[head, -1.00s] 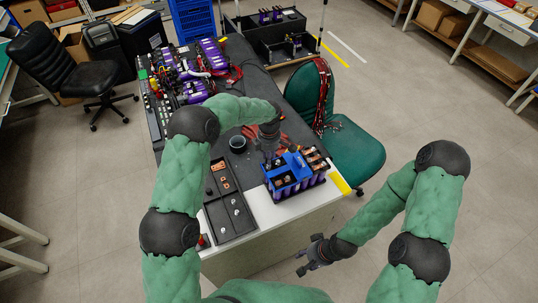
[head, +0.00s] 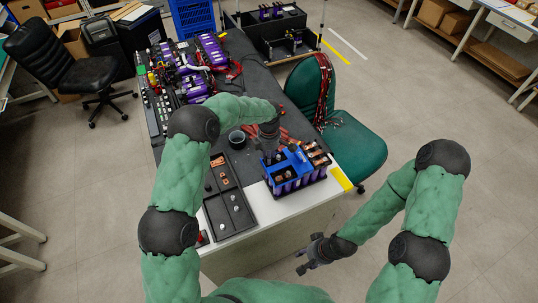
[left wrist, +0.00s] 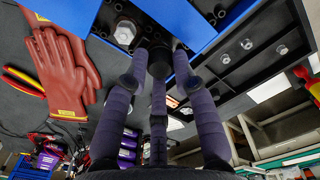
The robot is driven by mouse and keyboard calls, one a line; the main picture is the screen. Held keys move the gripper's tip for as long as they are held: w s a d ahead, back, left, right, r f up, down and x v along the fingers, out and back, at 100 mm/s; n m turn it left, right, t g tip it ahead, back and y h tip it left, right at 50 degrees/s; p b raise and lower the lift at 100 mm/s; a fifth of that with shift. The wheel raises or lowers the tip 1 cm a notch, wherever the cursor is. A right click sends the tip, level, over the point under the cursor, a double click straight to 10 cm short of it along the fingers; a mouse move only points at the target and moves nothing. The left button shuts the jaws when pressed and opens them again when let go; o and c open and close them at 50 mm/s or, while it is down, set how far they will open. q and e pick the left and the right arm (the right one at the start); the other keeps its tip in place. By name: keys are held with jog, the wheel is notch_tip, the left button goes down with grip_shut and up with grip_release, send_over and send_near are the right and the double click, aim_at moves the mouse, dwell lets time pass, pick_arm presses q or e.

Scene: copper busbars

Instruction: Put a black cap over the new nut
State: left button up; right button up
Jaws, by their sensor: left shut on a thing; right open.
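My left gripper (head: 270,155) is shut on a small round black cap (left wrist: 160,66), held between its fingertips in the left wrist view. It is at the left part of the blue battery module (head: 297,165), over or against its top; I cannot tell whether the cap touches anything. A silver hex nut (left wrist: 124,33) sits in a dark recess of the blue module, beside the cap and uncovered. Whatever is directly behind the cap is hidden. My right gripper (head: 309,259) is open and empty, low beside the table, away from the module.
A black parts tray (head: 213,214) with copper pieces and several small silver parts lies left of the module. A dark cup (head: 237,138) stands behind it. Red gloves (left wrist: 62,72) lie on the mat. A green chair (head: 350,150) stands close on the right.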

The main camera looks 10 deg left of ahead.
pick_arm(q)
jog(key=shift+f, duration=0.15)
jog(key=shift+f+b, duration=0.2)
jog(key=shift+b, duration=0.2)
jog(key=o, duration=1)
jog(key=shift+r+p, duration=1.15)
jog(key=shift+r, duration=1.9)
